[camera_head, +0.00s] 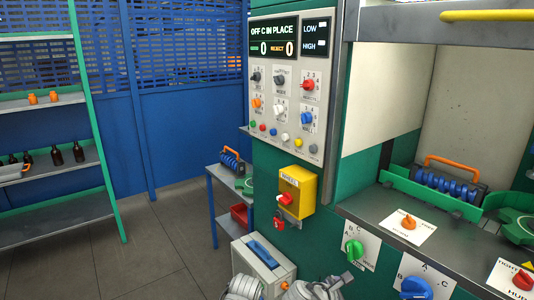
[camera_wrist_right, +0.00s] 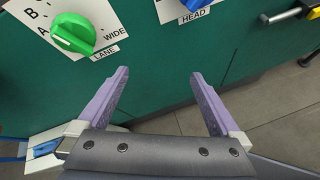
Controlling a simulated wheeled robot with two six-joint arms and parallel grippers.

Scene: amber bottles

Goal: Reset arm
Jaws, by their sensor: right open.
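My right gripper (camera_wrist_right: 160,74) is open and empty in the right wrist view. Its two purple fingers stand wide apart in front of the green machine panel (camera_wrist_right: 150,92), with nothing between them. The green LANE knob (camera_wrist_right: 73,33) is at its upper left and the blue HEAD knob (camera_wrist_right: 194,4) is above. In the head view, pale grey parts of my arms (camera_head: 315,290) show at the bottom edge; no gripper fingers can be made out there. My left gripper is not visible.
Amber bottles (camera_head: 78,152) stand on a green-framed shelf (camera_head: 62,165) at left. A control panel (camera_head: 287,90) and yellow switch box (camera_head: 297,188) are on the machine. A blue-handled case (camera_head: 262,262) stands low in front. The floor (camera_head: 150,250) at left is clear.

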